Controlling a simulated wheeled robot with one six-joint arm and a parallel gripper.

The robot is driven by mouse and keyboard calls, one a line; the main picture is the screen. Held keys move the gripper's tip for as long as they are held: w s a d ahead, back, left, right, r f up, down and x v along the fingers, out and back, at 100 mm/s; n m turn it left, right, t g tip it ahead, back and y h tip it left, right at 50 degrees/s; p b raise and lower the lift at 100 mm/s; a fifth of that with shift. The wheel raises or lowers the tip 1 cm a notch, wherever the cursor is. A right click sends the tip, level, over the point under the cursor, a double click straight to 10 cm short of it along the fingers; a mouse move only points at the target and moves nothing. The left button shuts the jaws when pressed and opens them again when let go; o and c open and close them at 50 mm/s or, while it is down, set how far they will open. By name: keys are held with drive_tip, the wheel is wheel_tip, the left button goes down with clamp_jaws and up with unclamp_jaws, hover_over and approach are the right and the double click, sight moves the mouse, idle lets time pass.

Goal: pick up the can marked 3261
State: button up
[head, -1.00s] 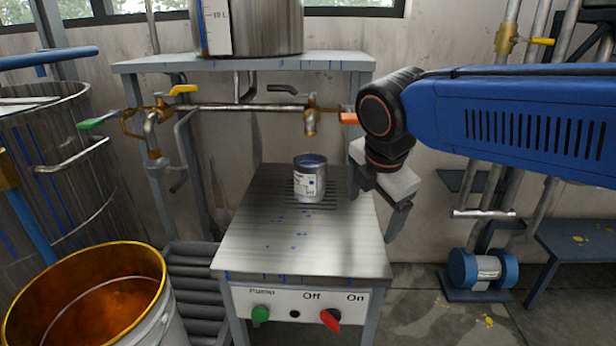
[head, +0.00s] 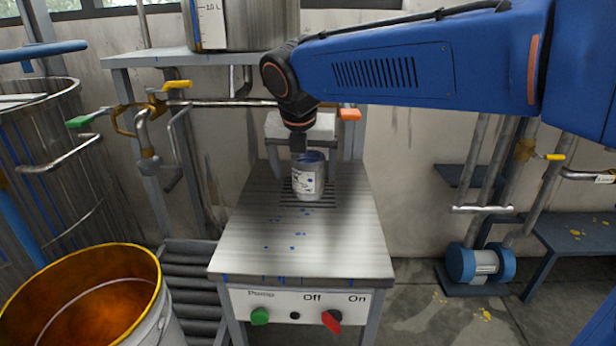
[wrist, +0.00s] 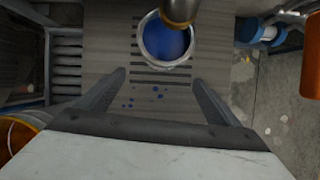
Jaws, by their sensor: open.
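A small metal can (head: 308,180) with a white label stands upright on the slotted grille of the metal bench. Its label marking is too small to read. In the wrist view the can (wrist: 166,46) is open at the top and holds blue paint, under the end of a metal spout (wrist: 181,10).
The bench (head: 250,245) has blue drips and a front panel with a green knob and a red switch (head: 331,318). An orange paint drum (head: 150,285) stands at the lower left. A shelf (head: 165,60) bearing a large tank (head: 250,25) and pipes is above.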

sight(307, 159)
drive_tip(key=shift+w+d, duration=0.2)
drive_tip(key=shift+w, duration=1.2)
drive_tip(key=shift+w+d, duration=0.15)
drive_tip(key=shift+w, duration=1.1)
drive_tip(key=shift+x, duration=1.2)
drive_tip(key=shift+w+f, duration=0.25)
drive_tip(key=shift+f, duration=0.1)
drive_tip(key=shift+c, duration=0.3)
drive_tip(key=shift+r, duration=0.1)
drive_tip(key=c, duration=1.7)
